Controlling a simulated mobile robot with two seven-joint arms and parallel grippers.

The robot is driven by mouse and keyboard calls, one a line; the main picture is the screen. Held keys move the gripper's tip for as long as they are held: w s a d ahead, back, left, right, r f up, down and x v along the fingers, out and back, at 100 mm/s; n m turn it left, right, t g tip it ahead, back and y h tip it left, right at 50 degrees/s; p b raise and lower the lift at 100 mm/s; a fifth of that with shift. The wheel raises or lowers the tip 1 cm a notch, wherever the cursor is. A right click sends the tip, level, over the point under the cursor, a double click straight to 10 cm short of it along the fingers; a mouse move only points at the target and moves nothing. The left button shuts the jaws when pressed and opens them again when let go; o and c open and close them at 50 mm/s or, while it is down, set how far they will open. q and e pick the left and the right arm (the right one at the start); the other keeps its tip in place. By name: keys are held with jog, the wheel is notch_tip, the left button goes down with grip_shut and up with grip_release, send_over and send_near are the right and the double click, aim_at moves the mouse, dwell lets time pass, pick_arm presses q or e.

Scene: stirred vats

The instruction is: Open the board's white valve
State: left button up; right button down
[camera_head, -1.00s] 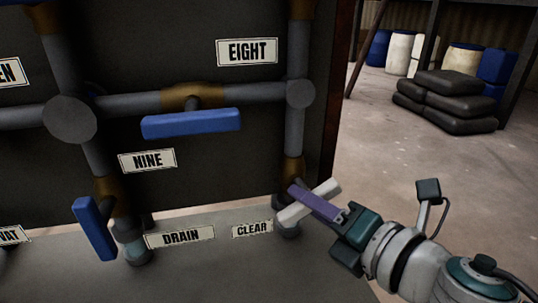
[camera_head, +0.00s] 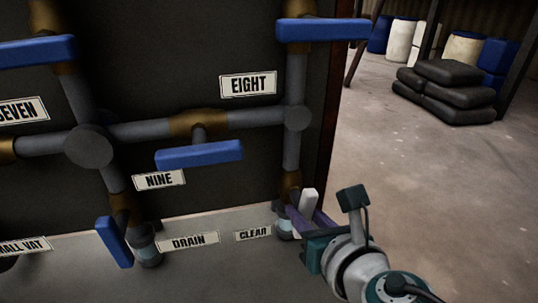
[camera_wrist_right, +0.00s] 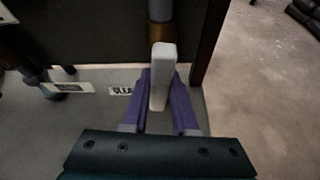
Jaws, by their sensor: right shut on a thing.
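The white valve handle (camera_head: 309,203) is at the lower right of the dark board, by the CLEAR label (camera_head: 253,234). In the head view it points up and out from the pipe. In the right wrist view the white handle (camera_wrist_right: 162,75) stands lengthwise between the purple fingers. My right gripper (camera_head: 305,215) is shut on the handle, its fingers on either side; it also shows in the right wrist view (camera_wrist_right: 160,100). The handle's pivot is partly hidden behind the fingers. My left gripper is not in view.
Blue valve handles are on the board's pipes, near NINE (camera_head: 199,155), near DRAIN (camera_head: 114,242) and at the top right (camera_head: 322,29). Open concrete floor (camera_head: 430,180) lies to the right. Black sacks (camera_head: 452,90) and barrels stand at the back.

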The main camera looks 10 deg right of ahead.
jog(key=shift+n+h, duration=0.4)
dwell(0.4)
jog(key=c, duration=0.7)
grip_release()
